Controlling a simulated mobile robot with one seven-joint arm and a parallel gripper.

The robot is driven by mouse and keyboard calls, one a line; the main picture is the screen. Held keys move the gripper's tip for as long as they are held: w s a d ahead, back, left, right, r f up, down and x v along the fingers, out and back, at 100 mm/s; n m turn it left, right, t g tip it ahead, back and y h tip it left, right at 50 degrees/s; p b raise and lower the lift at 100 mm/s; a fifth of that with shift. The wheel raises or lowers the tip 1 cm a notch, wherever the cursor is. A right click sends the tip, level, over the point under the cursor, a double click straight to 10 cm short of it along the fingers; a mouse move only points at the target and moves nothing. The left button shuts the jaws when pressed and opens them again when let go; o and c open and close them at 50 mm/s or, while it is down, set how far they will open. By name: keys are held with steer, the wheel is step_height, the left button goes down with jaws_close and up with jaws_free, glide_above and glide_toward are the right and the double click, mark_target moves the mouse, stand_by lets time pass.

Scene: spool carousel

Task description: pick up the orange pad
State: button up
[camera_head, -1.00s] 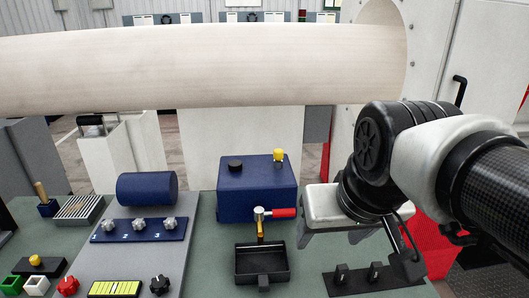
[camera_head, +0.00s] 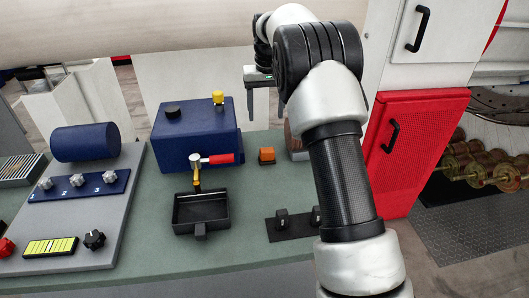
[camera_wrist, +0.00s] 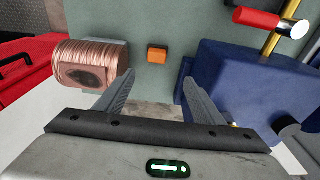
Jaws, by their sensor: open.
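The orange pad (camera_head: 267,155) is a small orange block on the green bench top, to the right of the blue box, in the head view. In the wrist view the orange pad (camera_wrist: 157,54) lies just beyond the fingertips, roughly centred between them. My gripper (camera_head: 266,112) is behind and above the pad in the head view, fingers pointing down. In the wrist view my gripper (camera_wrist: 158,78) is open and empty, apart from the pad.
A copper-wound spool (camera_wrist: 90,62) stands on one side of the pad, partly hidden by my arm in the head view. The blue box (camera_head: 195,132) with a yellow knob is on the other side. A red-handled valve (camera_head: 215,159) and black tray (camera_head: 201,212) are nearer.

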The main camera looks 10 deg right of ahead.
glide_toward(267, 149)
steer(key=f, duration=0.5)
steer(key=shift+w+a+f, duration=0.1)
steer(key=shift+w+a, duration=0.2)
steer(key=shift+a, duration=0.1)
steer(key=shift+w+d+f+p, duration=0.1)
steer(key=shift+d+f+p, duration=0.05)
steer(key=shift+f, duration=0.75)
steer(key=shift+w+d+f+p, duration=0.1)
steer(key=shift+f+p, duration=0.05)
steer(key=shift+f, duration=0.75)
steer(key=shift+w+d+f+p, duration=0.1)
steer(key=shift+d+f+p, duration=0.05)
steer(key=shift+f, duration=0.75)
steer(key=c, duration=1.1)
